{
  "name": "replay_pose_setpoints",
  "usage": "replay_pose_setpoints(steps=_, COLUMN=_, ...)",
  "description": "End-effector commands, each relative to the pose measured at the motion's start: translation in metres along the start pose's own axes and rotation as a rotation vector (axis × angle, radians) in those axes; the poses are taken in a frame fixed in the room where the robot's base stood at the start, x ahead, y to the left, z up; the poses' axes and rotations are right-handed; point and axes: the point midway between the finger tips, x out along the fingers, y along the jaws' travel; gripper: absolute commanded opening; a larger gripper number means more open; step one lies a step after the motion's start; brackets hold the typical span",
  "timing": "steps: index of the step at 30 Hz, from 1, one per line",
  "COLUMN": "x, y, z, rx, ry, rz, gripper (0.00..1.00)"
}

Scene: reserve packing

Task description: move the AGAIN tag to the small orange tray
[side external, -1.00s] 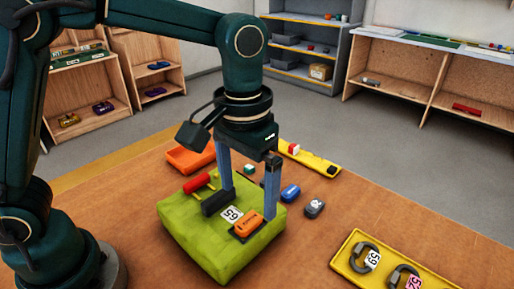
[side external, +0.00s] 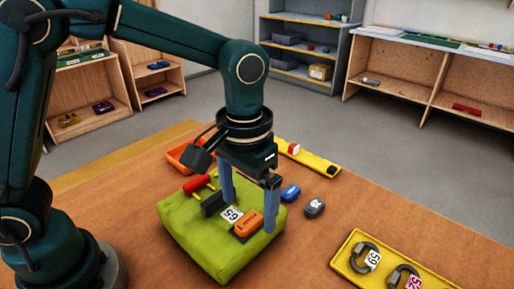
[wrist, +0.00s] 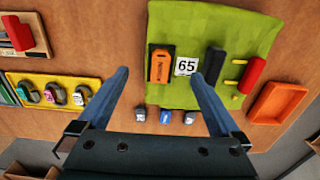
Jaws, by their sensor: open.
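An orange tag with dark lettering (side external: 249,223) lies on a dark base on the green cushion (side external: 190,240). It also shows in the wrist view (wrist: 160,66); its lettering is too small to read, so I cannot confirm it says AGAIN. My gripper (side external: 249,217) is open and empty, its fingers on either side of the orange tag in the side view. In the wrist view the tag lies between the fingertips (wrist: 160,74). The small orange tray (side external: 178,155) lies beyond the cushion and appears empty in the wrist view (wrist: 278,102).
The cushion also bears a white 65 card (side external: 231,215), a dark block (side external: 213,203) and a red cylinder (side external: 196,184). Blue (side external: 290,193) and grey (side external: 314,208) small items lie beside it. A yellow tray (side external: 345,262) holds cuffs with number cards.

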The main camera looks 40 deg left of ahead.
Motion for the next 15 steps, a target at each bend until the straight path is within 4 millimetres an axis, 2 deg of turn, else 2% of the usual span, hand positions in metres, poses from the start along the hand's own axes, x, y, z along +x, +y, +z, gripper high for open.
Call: replay_pose_setpoints(steps=15, x=0.0076, y=0.0000, z=0.0000, rx=0.000, ry=-0.001, rz=0.000, gripper=1.00)
